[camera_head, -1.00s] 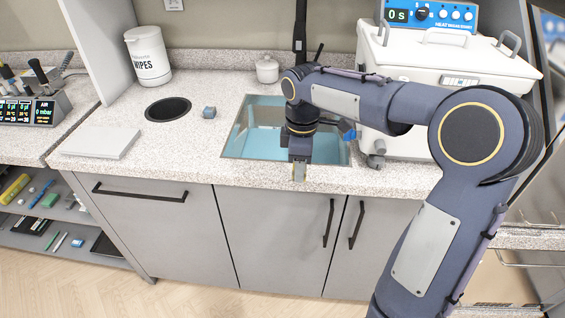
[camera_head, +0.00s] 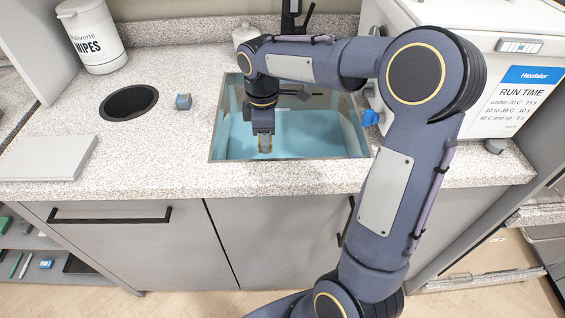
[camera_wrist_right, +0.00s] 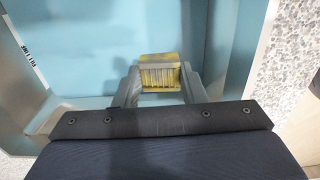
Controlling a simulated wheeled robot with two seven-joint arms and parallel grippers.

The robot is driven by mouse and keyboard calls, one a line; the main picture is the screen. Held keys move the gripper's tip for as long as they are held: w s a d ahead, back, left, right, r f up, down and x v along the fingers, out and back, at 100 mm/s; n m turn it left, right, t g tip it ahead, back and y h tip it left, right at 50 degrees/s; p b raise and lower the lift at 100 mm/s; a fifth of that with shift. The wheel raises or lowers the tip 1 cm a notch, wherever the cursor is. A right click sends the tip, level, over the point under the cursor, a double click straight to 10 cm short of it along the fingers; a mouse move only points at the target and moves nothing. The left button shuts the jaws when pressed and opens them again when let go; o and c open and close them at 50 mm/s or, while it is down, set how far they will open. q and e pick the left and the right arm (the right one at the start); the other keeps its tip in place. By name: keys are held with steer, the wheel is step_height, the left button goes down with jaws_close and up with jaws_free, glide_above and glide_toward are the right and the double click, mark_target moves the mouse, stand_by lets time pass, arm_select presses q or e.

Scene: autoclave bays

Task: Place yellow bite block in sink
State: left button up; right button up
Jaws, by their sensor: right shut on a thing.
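The yellow bite block (camera_wrist_right: 158,72) is between the fingers of my right gripper in the right wrist view. My right gripper (camera_head: 265,146) is shut on it, and in the head view it hangs over the front part of the sink (camera_head: 320,140). The sink is a light blue basin with a metal rim set in the counter; it also fills much of the right wrist view (camera_wrist_right: 105,55). How high the block is above the basin floor I cannot tell. My left gripper is not in view.
A speckled counter (camera_head: 160,165) surrounds the sink. Left of it are a small blue-grey block (camera_head: 183,101), a round dark opening (camera_head: 129,102), a flat grey panel (camera_head: 45,157) and a white wipes tub (camera_head: 92,38). A white Hexdalor machine (camera_head: 480,70) stands at the right.

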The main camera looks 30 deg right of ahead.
step_height(320, 180, down, 16)
steer(key=b, duration=0.5)
steer(key=shift+w, duration=0.15)
steer(key=shift+f, duration=0.15)
steer(key=o, duration=1)
steer(key=shift+r, duration=0.3)
step_height(320, 180, up, 12)
steer(key=shift+f+p, duration=0.15)
steer(key=shift+p, duration=1)
